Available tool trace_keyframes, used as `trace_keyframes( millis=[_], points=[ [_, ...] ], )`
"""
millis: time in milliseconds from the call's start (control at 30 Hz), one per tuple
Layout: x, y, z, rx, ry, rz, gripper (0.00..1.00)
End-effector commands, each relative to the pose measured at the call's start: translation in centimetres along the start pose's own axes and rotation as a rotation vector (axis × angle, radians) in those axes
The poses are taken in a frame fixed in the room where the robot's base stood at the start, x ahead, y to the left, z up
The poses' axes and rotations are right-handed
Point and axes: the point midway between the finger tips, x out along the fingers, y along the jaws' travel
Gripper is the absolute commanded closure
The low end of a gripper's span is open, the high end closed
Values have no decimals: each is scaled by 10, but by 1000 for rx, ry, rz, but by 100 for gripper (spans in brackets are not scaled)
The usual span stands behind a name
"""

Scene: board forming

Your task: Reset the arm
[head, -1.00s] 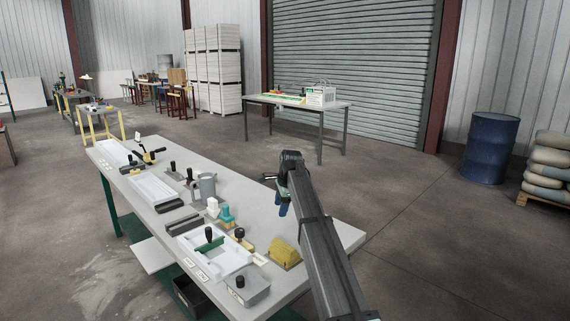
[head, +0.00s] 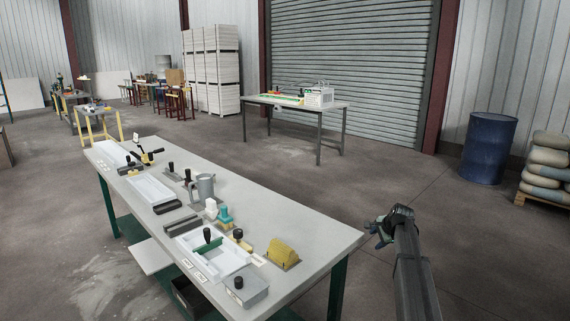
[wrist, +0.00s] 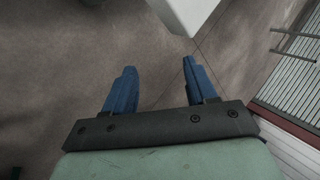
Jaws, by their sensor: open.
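My gripper (head: 374,232) is at the end of my dark arm, to the right of the long workbench (head: 325,232) and apart from it. In the wrist view its two blue fingers (wrist: 158,85) are spread with nothing between them. Concrete floor lies below them, and a pale corner, seemingly the bench top (wrist: 185,12), shows at the top of that view.
A second table (head: 330,106) stands behind. A blue barrel (head: 488,148) and stacked sacks (head: 550,165) are at the right. Floor around my gripper is clear.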

Motion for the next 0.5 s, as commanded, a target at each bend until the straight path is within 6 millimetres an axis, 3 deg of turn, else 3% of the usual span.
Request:
trace_keyframes(
  millis=[267,500],
  points=[
    [53,89,40,-110,-41,110,44],
    [102,194,95,-254,-110,245,44]
  ],
)
